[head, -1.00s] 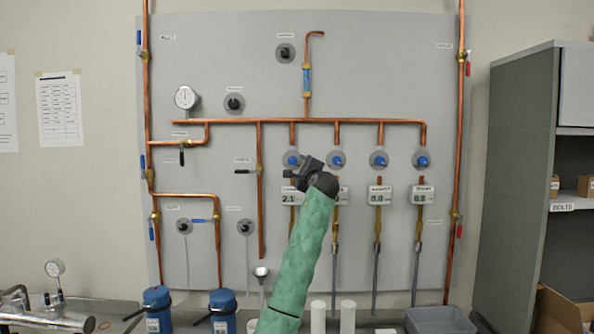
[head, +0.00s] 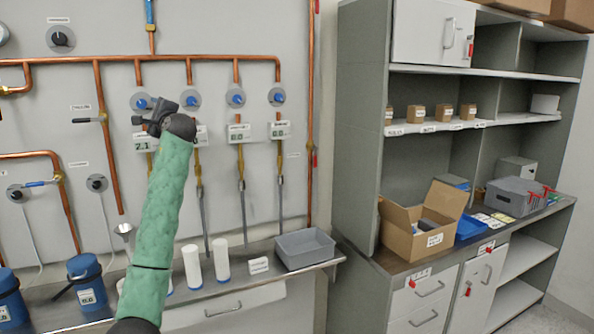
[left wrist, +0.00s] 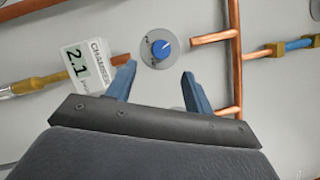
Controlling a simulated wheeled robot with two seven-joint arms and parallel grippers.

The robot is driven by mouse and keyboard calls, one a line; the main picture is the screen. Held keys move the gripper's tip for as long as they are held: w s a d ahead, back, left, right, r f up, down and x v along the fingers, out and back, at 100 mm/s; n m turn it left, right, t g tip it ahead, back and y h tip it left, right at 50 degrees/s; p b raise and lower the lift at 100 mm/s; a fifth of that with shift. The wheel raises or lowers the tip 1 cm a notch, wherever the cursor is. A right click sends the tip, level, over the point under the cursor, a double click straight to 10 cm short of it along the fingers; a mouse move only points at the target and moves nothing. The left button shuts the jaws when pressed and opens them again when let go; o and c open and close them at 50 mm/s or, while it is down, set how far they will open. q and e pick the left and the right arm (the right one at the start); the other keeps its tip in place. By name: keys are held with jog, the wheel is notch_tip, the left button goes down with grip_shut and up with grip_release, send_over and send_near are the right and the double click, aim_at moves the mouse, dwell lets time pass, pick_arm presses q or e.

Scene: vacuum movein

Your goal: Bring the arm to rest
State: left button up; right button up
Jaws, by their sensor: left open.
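My left arm, in a green sleeve, reaches up in the head view. Its gripper (head: 158,115) is in front of the pipe panel (head: 80,150), by the leftmost blue knob (head: 141,103). In the left wrist view the two blue fingers of my left gripper (left wrist: 158,84) stand apart with nothing between them. The blue knob (left wrist: 161,49) shows beyond and between the fingertips, apart from them. The chamber display reading 2.1 (left wrist: 85,66) is left of the knob. My right gripper is not in view.
Copper pipes (head: 100,140) run over the panel. Below are blue canisters (head: 88,285), white cylinders (head: 192,266) and a grey bin (head: 305,248) on a steel counter. A shelf unit (head: 360,130) with an open cardboard box (head: 420,225) stands at right.

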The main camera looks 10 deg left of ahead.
pick_arm(q)
jog(key=d+f+n+t+h, duration=0.3)
jog(key=d+f+n+h, duration=0.7)
jog(key=d, duration=0.4)
jog(key=s+d+f+g+h, duration=0.2)
jog(key=s+d+f, duration=0.25)
jog(key=f, duration=0.95)
jog(key=s+d+f+g+h, duration=0.1)
jog(key=s+d+f, duration=0.4)
jog(key=f, duration=0.8)
jog(key=s+d+f+g+h, duration=0.25)
jog(key=d+f, duration=0.35)
jog(key=f, duration=0.8)
jog(key=s+d+f+g+h, duration=0.1)
jog(key=s+d+f+g, duration=0.25)
jog(key=s+f, duration=1.4)
jog(key=s+d+f+g, duration=0.3)
jog(key=s+d+f, duration=0.2)
jog(key=s+f, duration=1.25)
jog(key=s+f+g, duration=0.1)
jog(key=s+f, duration=0.2)
jog(key=s, duration=0.5)
jog(key=s+f+g, duration=0.1)
jog(key=s+f, duration=0.2)
jog(key=s, duration=0.5)
jog(key=shift+d+f, duration=0.15)
jog(key=shift+f, duration=0.1)
